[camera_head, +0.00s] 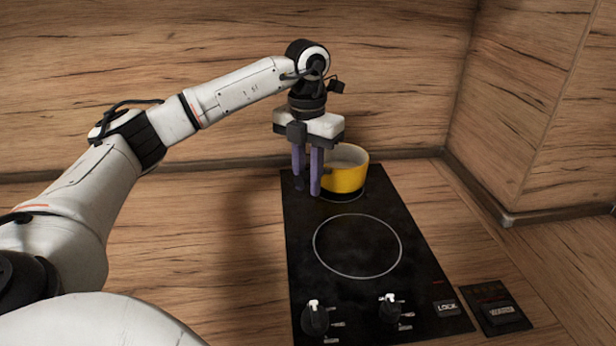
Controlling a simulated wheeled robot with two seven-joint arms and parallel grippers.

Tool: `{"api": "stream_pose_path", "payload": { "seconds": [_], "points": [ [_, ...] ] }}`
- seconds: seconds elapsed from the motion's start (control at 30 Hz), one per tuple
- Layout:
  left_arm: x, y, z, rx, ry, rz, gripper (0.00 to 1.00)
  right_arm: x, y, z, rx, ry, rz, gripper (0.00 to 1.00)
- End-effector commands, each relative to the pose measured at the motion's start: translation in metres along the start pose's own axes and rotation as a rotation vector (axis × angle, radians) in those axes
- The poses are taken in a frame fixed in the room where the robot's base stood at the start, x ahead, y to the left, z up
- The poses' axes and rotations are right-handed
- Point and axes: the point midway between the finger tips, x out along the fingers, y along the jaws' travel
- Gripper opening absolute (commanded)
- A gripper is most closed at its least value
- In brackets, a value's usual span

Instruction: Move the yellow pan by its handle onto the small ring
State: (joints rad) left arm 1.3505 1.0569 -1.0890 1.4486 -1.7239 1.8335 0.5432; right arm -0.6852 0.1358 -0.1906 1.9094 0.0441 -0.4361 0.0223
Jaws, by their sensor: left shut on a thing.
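The yellow pan (347,178) stands upright at the far end of the black hob (300,260), over the small ring (363,194), of which only a short piece of edge shows beside the pan. My left gripper (307,188) points down at the pan's left side, its purple fingers shut on the pan's handle. The handle is mostly hidden by the fingers. I cannot tell whether the pan's base touches the glass. My right gripper is not in view.
The large ring (357,246) in the middle of the hob is empty. Two knobs (315,316) (390,307) stand at the front. A small black panel (496,309) lies to the right. Wooden walls rise close behind and at right.

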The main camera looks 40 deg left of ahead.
Motion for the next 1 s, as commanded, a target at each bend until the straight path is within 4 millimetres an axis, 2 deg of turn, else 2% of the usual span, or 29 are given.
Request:
{"api": "stream_pose_path", "payload": {
  "seconds": [1.0],
  "points": [
    [0.008,0.000,0.001,0.000,-0.007,-0.003,0.00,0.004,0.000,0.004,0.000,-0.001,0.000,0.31]
  ]
}}
